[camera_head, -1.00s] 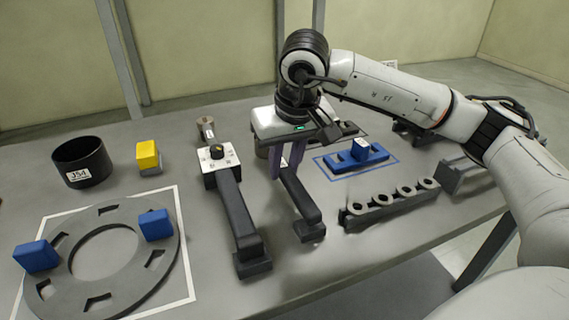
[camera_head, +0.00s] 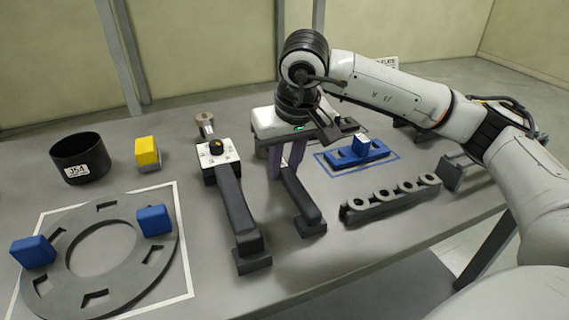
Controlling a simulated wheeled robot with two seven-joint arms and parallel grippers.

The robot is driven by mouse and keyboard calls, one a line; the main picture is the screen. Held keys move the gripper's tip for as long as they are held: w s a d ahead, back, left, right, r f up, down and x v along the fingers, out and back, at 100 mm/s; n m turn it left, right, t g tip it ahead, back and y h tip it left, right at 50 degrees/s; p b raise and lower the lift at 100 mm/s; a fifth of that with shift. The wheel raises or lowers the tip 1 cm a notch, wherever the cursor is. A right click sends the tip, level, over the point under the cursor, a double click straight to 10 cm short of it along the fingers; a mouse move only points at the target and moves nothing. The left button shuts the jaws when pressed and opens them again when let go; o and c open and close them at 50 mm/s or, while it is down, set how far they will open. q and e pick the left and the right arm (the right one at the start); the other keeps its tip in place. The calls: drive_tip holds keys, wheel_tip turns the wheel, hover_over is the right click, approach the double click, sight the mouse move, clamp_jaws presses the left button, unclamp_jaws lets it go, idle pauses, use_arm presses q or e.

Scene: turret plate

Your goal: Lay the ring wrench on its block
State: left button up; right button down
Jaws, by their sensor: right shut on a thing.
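My right gripper (camera_head: 287,168) points down with purple fingers and is shut on the far end of a dark bar, which I take for the ring wrench (camera_head: 299,199). The bar slants toward the front of the table. Its near end sits over a small dark block (camera_head: 312,230); I cannot tell whether it touches. The wrench's ring end is hidden behind the fingers and my wrist. My left gripper is not in view.
A dial wrench (camera_head: 232,200) lies close left of the held bar. A slotted ring plate (camera_head: 60,285) with blue blocks, a black cup (camera_head: 80,160) and a yellow block (camera_head: 146,151) are left. A rack of rings (camera_head: 390,200) and a blue fixture (camera_head: 352,158) are right.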

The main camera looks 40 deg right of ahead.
drive_tip(key=shift+f, duration=0.1)
idle(0.6)
drive_tip(key=c, duration=1.5)
unclamp_jaws()
drive_tip(key=shift+o, duration=0.2)
drive_tip(key=shift+f, duration=0.1)
drive_tip(key=shift+r+p, duration=1.05)
drive_tip(key=shift+r, duration=0.65)
drive_tip(key=shift+r+p, duration=1.25)
drive_tip(key=shift+r, duration=0.6)
